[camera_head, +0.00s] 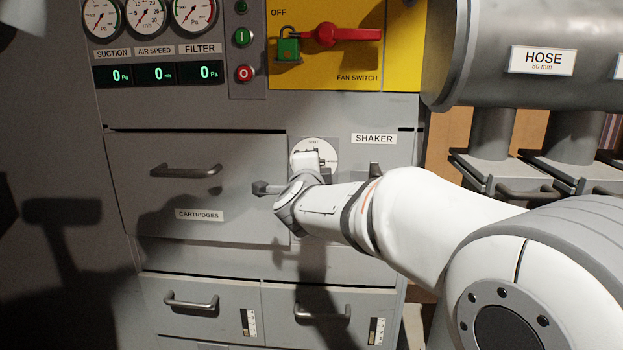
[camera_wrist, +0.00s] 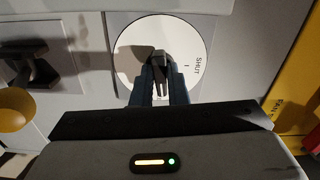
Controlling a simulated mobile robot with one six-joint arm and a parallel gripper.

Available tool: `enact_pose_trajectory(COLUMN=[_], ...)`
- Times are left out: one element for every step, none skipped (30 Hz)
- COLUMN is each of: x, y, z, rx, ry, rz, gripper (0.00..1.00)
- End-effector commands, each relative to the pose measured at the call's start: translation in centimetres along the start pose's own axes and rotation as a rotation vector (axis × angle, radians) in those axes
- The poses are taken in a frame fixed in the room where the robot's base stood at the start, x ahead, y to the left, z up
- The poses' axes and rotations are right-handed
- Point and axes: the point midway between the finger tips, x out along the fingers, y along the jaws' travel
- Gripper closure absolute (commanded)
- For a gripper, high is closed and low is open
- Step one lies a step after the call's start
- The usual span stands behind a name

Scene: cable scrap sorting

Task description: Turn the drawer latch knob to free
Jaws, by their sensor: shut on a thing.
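The drawer latch knob (camera_wrist: 159,63) stands on a round white dial plate, right of the cartridges drawer (camera_head: 140,165). The dial (camera_head: 313,146) carries the word SHUT and a short mark; the rest of its lettering is hidden or too small. My gripper (camera_wrist: 161,75) is shut on the knob, with one dark finger on each side of it. In the head view my gripper (camera_head: 306,160) covers the knob and the lower dial. Which way the knob points is hard to tell. The cartridges drawer looks closed.
A grey protruding handle (camera_head: 266,188) sits left of my wrist. A SHAKER label (camera_head: 374,139) is right of the dial. A yellow fan switch panel (camera_head: 350,70) with a red handle and green padlock is above. Lower drawers (camera_head: 205,320) are below.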

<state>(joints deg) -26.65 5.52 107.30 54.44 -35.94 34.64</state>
Motion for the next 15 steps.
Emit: enact_pose_trajectory(x=[0.0, 0.0, 0.0, 0.0, 0.0, 0.0, 0.0, 0.0, 0.0, 0.0, 0.0, 0.0, 0.0, 0.0, 0.0], y=[0.38, 0.35, 0.31, 0.28, 0.26, 0.24, 0.23, 0.22, 0.2, 0.19, 0.17, 0.15, 0.14, 0.14, 0.12], z=[0.04, 0.04, 0.04, 0.03, 0.03, 0.02, 0.02, 0.01, 0.0, 0.0, 0.0, -0.01, -0.01, -0.01, -0.02], rx=[0.025, 0.039, 0.056, 0.068, 0.078, 0.09, 0.099, 0.107, 0.115, 0.119, 0.123, 0.127, 0.13, 0.132, 0.133], ry=[0.0, 0.0, 0.0, 0.0, 0.0, 0.0, 0.0, 0.0, 0.0, 0.001, 0.001, 0.001, 0.001, 0.001, 0.001], rz=[0.001, 0.002, 0.001, 0.001, 0.001, 0.001, 0.002, 0.002, 0.002, 0.002, 0.002, 0.002, 0.002, 0.002, 0.002], gripper=[1.0, 1.0, 1.0, 1.0, 1.0, 1.0, 1.0, 1.0, 1.0, 1.0, 1.0, 1.0, 1.0, 1.0, 1.0])
